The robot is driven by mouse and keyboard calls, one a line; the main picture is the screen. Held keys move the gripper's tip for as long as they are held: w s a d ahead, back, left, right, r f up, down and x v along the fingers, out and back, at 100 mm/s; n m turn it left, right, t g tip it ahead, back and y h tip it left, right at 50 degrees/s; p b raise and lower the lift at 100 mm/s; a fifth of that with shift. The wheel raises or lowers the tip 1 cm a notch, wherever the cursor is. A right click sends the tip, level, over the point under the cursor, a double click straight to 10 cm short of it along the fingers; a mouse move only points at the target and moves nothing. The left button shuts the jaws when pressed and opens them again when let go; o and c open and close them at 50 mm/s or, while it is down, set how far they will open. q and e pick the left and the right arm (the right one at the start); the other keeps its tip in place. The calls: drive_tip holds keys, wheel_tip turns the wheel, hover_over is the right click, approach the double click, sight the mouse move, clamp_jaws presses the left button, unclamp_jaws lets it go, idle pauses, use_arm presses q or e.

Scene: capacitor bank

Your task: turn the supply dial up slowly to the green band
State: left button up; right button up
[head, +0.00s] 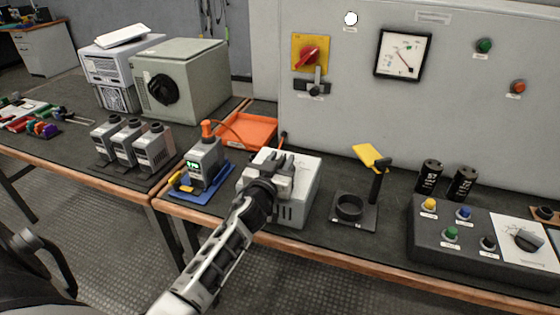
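My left gripper (280,163) reaches over the top of a light grey box (305,190) near the middle of the bench. Its dark fingers point away from me, and the gripper hides much of the box's top. I cannot tell whether they are apart or closed on a dial there. A black knob on a white plate (528,240) sits on the dark console at the right, clear of my gripper. No green band can be made out. My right gripper is not in view.
An orange tray (246,132) lies behind the grey box. A black stand with a ring (350,207) and two dark capacitors (430,176) are to the right. The cabinet has a red switch (309,56).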

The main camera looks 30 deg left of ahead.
use_arm(q)
clamp_jaws()
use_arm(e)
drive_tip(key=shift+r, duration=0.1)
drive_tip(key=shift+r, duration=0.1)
use_arm(q)
drive_tip(key=shift+a+r+m+h+p, duration=0.1)
drive_tip(key=shift+r+m+h+p, duration=0.05)
drive_tip(key=shift+m+h+p, duration=0.7)
drive_tip(key=m+h+p, duration=0.1)
drive_tip(key=h, duration=0.2)
drive_tip(key=shift+m+p, duration=0.35)
drive_tip(key=shift+p, duration=0.05)
drive_tip(key=shift+f+m+h, duration=0.2)
drive_tip(key=shift+m+h, duration=1)
drive_tip(key=shift+h, duration=0.95)
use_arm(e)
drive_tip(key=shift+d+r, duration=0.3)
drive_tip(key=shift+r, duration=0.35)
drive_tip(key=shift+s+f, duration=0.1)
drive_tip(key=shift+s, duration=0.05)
use_arm(q)
unclamp_jaws()
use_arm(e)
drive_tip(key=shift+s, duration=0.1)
